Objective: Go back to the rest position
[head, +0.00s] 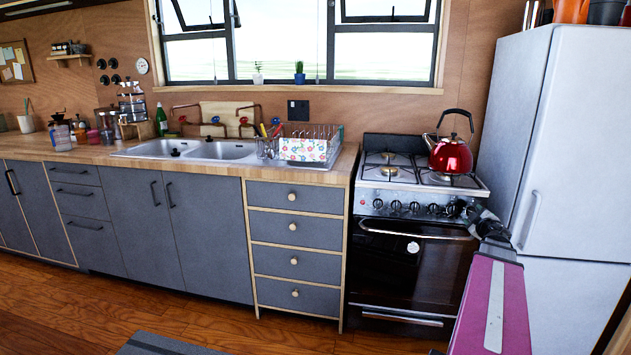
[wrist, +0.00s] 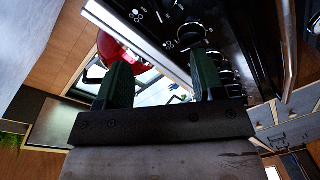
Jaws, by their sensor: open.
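My gripper (wrist: 164,76) shows in the wrist view with its two dark green fingers spread apart and nothing between them. In the head view the dark end of my arm (head: 487,225) is in front of the stove's right front corner, near the knobs and the oven handle. There its fingers are too small to make out. The stove (head: 397,262) has a black oven door with a metal handle. A red kettle (head: 450,155) with a black handle stands upright on the stove's right side. The kettle also shows in the wrist view (wrist: 122,47), beyond the left finger and apart from it.
A pale fridge (head: 556,130) stands close to the right of my arm. Grey drawers (head: 294,230) and a wooden counter with a sink (head: 217,150) and dish rack (head: 302,145) run to the left. The wooden floor (head: 215,320) in front is mostly clear, with a grey mat (head: 155,345).

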